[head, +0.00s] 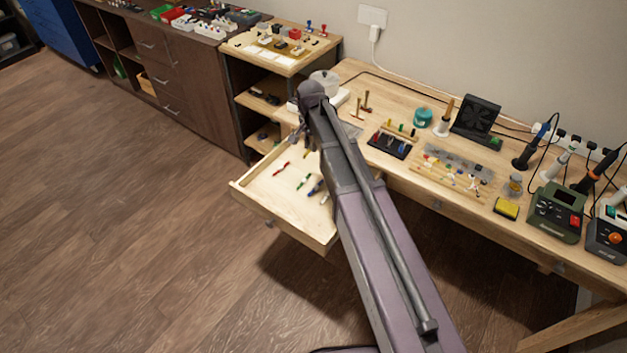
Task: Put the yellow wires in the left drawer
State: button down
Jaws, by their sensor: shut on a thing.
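The left drawer (252,200) of the workbench is pulled out. Red wires (281,169), green wires (304,182) and dark blue wires (316,188) lie apart on its floor. My gripper (298,142) is over the back of the drawer, pointing down, small and partly hidden by my own wrist. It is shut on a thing. A small yellow piece, seemingly the yellow wires (307,154), shows just below the fingers; its exact contact with them is too small to make out. My arm hides the drawer's right part.
On the bench are a black tool block (389,146), a parts mat (452,174), a yellow sponge (506,208), a teal jar (423,117), a small fan (477,119) and soldering stations (557,213). A shelf unit (270,48) stands behind the drawer. The floor at left is clear.

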jog(key=shift+d, duration=0.1)
jog(key=shift+s+d+f+b, duration=0.15)
jog(key=shift+f+b, duration=0.45)
jog(key=shift+m, duration=0.6)
jog(key=s+d+f+b, duration=0.1)
jog(key=f+b, duration=0.3)
jog(key=s+f+b, duration=0.2)
jog(key=f+b, duration=0.3)
jog(key=s+d+f+b, duration=0.1)
jog(key=s+f+b, duration=0.1)
jog(key=f+b, duration=0.3)
jog(key=shift+s+d, duration=0.2)
jog(key=shift+d, duration=0.1)
jog(key=b, duration=0.1)
send_over(291, 177)
jog(key=shift+s+f, duration=0.1)
jog(key=shift+f, duration=0.6)
jog(key=shift+f+b, duration=1.8)
jog(key=shift+b, duration=0.2)
